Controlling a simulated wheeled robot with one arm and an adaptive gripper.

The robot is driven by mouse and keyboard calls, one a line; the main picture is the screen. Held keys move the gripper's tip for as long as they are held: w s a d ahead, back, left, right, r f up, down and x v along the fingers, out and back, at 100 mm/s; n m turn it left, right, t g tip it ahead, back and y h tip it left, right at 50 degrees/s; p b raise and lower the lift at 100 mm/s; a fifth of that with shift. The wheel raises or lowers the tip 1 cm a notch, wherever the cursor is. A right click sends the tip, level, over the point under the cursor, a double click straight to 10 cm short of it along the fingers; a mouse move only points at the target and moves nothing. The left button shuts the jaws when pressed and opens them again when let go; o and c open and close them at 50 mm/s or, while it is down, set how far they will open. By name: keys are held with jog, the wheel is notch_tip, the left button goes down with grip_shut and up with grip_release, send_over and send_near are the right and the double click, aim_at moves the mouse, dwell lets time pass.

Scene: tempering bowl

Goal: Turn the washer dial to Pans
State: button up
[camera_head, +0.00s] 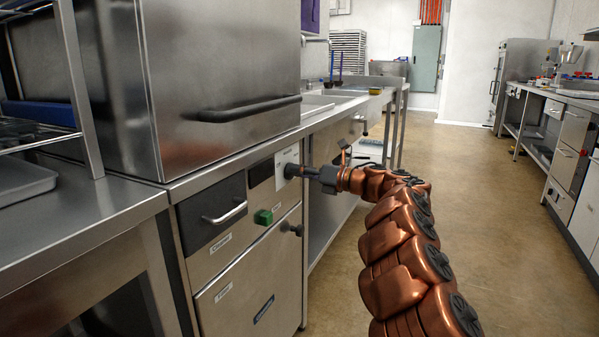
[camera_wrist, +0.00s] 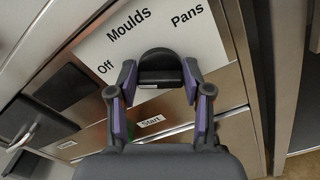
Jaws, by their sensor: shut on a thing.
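The black washer dial (camera_wrist: 160,66) sits on a white label plate (camera_wrist: 208,45) marked Off, Moulds and Pans. In the wrist view, Off is left of the dial, Moulds is above it to the left and Pans is at upper right. My gripper (camera_wrist: 160,80) is shut on the dial, with one finger on each side. I cannot make out a pointer mark, so the dial's setting is unclear. In the head view, the plate (camera_head: 281,163) shows on the washer's front, with my gripper (camera_head: 298,171) reaching it from the right.
A green button (camera_head: 263,217) sits below the dial, near a Start label (camera_wrist: 151,121). A drawer with a bar handle (camera_head: 224,213) is to the left. A large steel hood (camera_head: 215,70) with a dark handle stands above. The floor aisle (camera_head: 440,170) at right is clear.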

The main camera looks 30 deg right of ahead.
jog(key=shift+w+r+m+p, duration=0.1)
jog(key=shift+m+p, duration=0.2)
jog(key=shift+p, duration=0.2)
jog(key=m+p, duration=0.1)
jog(key=p, duration=0.1)
jog(key=m+p, duration=0.1)
jog(key=shift+r+m+p, duration=0.2)
jog(key=shift+m+p, duration=0.1)
jog(key=shift+p, duration=0.1)
jog(key=m+p, duration=0.3)
jog(key=p, duration=0.1)
jog(key=shift+w+m, duration=0.1)
jog(key=shift+m, duration=0.2)
jog(key=m+p, duration=0.2)
jog(key=p, duration=0.1)
jog(key=shift+f+m+p, duration=0.15)
jog(key=shift+m+p, duration=0.2)
jog(key=shift+m, duration=0.05)
jog(key=m+p, duration=0.4)
jog(key=p, duration=0.1)
jog(key=m+p, duration=0.5)
jog(key=p, duration=0.1)
jog(key=shift+a+f+m, duration=0.1)
jog(key=shift+m, duration=0.3)
jog(key=m+p, duration=0.2)
jog(key=m, duration=0.1)
jog(key=m+p, duration=0.1)
jog(key=p, duration=0.1)
jog(key=shift+f, duration=0.25)
jog(key=shift+m, duration=0.3)
